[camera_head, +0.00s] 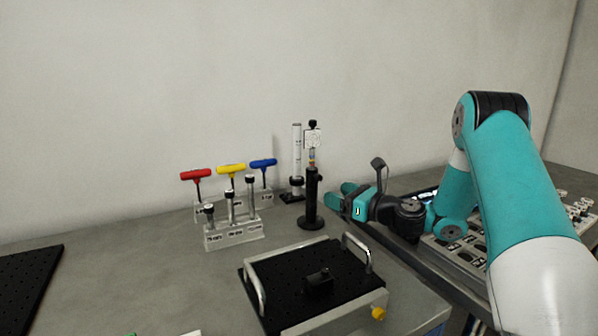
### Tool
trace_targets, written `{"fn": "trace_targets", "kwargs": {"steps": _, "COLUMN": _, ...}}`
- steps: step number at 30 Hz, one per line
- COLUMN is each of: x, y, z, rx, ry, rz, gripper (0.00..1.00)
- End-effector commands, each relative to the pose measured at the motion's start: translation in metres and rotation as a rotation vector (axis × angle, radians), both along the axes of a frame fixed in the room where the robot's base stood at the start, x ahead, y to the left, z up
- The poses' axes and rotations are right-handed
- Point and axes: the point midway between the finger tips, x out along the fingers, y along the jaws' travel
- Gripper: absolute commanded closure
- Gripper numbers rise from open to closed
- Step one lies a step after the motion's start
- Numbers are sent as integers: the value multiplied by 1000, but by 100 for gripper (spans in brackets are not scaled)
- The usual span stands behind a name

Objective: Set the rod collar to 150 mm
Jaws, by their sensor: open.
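A pale upright rod (297,145) with faint marks stands on a black base at the back of the bench. A black collar (297,182) sits around it low down, not far above the base. The scale is too small to read. In front and slightly right stands a black post (312,200) with a small white plate on top; it partly hides the rod's right side. My gripper (336,195) is open and empty, to the right of the black post, with its teal fingers pointing left toward it. I cannot tell whether the fingers touch anything.
Red, yellow and blue T-handle tools (231,168) stand in a rack at left, behind a clear block (233,236) holding several short posts. A black breadboard (290,275) with metal handles sits in front. A dark board (28,285) lies far left. Bare bench lies between.

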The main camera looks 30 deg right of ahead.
Motion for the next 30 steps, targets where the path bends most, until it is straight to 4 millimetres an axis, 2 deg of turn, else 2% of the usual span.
{"fn": "trace_targets", "kwargs": {"steps": 1, "x": 6, "y": 3, "z": 8, "rx": 1, "ry": 2, "rz": 1, "gripper": 30}}
{"fn": "trace_targets", "kwargs": {"steps": 5, "x": 20, "y": 9, "z": 8, "rx": 1, "ry": 2, "rz": 1, "gripper": 30}}
{"fn": "trace_targets", "kwargs": {"steps": 12, "x": 71, "y": 31, "z": 2, "rx": -5, "ry": -3, "rz": 4, "gripper": 30}}
{"fn": "trace_targets", "kwargs": {"steps": 18, "x": 106, "y": 45, "z": 2, "rx": -2, "ry": -3, "rz": 1, "gripper": 30}}
{"fn": "trace_targets", "kwargs": {"steps": 24, "x": 124, "y": 51, "z": 0, "rx": -2, "ry": -2, "rz": 0, "gripper": 30}}
{"fn": "trace_targets", "kwargs": {"steps": 30, "x": 128, "y": 53, "z": -1, "rx": 0, "ry": 0, "rz": -1, "gripper": 30}}
